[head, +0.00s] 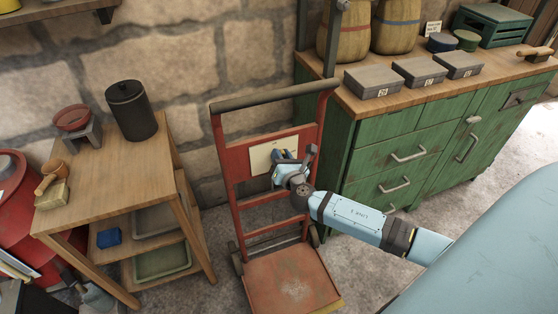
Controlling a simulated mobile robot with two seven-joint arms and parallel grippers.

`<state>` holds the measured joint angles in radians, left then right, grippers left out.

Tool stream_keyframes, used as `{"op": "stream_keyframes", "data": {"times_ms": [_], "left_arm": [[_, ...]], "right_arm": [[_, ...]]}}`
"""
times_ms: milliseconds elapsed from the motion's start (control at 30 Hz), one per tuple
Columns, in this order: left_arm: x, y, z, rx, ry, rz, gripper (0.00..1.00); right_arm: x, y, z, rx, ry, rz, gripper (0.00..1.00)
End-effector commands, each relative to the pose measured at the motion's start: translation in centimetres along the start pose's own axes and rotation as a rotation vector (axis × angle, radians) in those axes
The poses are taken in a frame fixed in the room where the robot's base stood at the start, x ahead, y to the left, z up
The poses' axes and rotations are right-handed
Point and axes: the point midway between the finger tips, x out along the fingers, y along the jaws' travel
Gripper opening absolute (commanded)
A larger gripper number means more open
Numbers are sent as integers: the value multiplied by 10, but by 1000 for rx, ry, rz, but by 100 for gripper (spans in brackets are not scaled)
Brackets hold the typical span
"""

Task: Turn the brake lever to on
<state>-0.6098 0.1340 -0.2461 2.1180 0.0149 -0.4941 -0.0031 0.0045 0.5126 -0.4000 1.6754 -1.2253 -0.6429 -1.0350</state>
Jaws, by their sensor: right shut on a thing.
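A red hand truck (231,166) stands upright against the stone wall, in the middle of the head view. A cream plate (259,160) is fixed to its upper panel. My right gripper (284,157) is at the right side of this plate, at the end of my light blue arm coming in from the right. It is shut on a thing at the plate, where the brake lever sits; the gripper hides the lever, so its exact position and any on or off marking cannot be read. My left gripper is out of view.
A wooden side table (103,165) with a black canister (131,109) stands left of the truck. A green cabinet (370,160) with small grey boxes on top stands close on the right. The truck's red foot plate (290,281) extends forward on the floor.

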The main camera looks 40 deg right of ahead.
Motion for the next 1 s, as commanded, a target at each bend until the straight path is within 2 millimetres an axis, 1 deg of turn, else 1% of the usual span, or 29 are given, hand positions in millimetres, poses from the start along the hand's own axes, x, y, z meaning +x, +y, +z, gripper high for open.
{"op": "stream_keyframes", "data": {"times_ms": [33, 267, 1000], "left_arm": [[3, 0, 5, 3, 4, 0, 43], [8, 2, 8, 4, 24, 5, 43], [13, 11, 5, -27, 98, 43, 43]], "right_arm": [[0, -3, -4, 47, -2, -1, 0], [0, -8, -4, 267, -2, -1, 0], [0, -22, -12, 950, -2, -2, 0]]}}
